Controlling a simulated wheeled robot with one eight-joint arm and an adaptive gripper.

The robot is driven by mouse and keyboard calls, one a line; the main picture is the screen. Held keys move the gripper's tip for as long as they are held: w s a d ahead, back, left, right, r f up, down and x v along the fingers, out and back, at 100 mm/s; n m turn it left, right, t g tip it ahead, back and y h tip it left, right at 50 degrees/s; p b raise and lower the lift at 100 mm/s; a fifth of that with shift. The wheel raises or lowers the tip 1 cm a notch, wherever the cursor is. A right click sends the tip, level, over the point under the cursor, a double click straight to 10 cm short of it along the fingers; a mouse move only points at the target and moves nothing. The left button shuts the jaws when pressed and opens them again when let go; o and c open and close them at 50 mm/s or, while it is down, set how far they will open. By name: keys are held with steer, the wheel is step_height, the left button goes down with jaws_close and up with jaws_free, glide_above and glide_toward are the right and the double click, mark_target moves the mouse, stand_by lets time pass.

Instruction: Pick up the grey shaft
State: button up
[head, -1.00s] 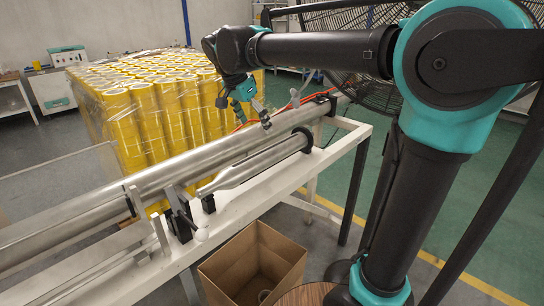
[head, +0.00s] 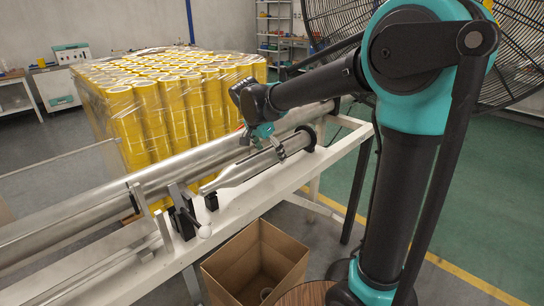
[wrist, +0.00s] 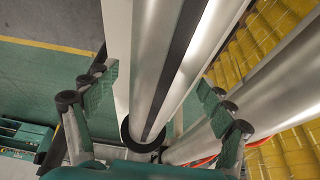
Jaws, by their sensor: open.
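The grey shaft (head: 238,171) is a short metallic cylinder with a narrower near end. It lies along the white bench, held in black supports at both ends. In the wrist view the shaft (wrist: 150,55) runs up the middle, with a dark stripe along it and a black ring around its lower end. My gripper (head: 264,142) is over the far half of the shaft, close to it. In the wrist view my gripper (wrist: 157,97) has its green finger pads apart, one on each side of the shaft, with visible gaps. I cannot tell how far down the fingers reach.
A longer, thicker roller (head: 100,208) runs parallel behind the shaft. The white bench (head: 338,148) carries both. An open cardboard box (head: 232,268) stands on the floor in front. Wrapped yellow tape rolls (head: 150,115) stand behind, and a large black fan (head: 345,30) is at the back right.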

steer(key=shift+x, duration=1.1)
steer(key=c, duration=1.8)
steer(key=shift+r, duration=0.1)
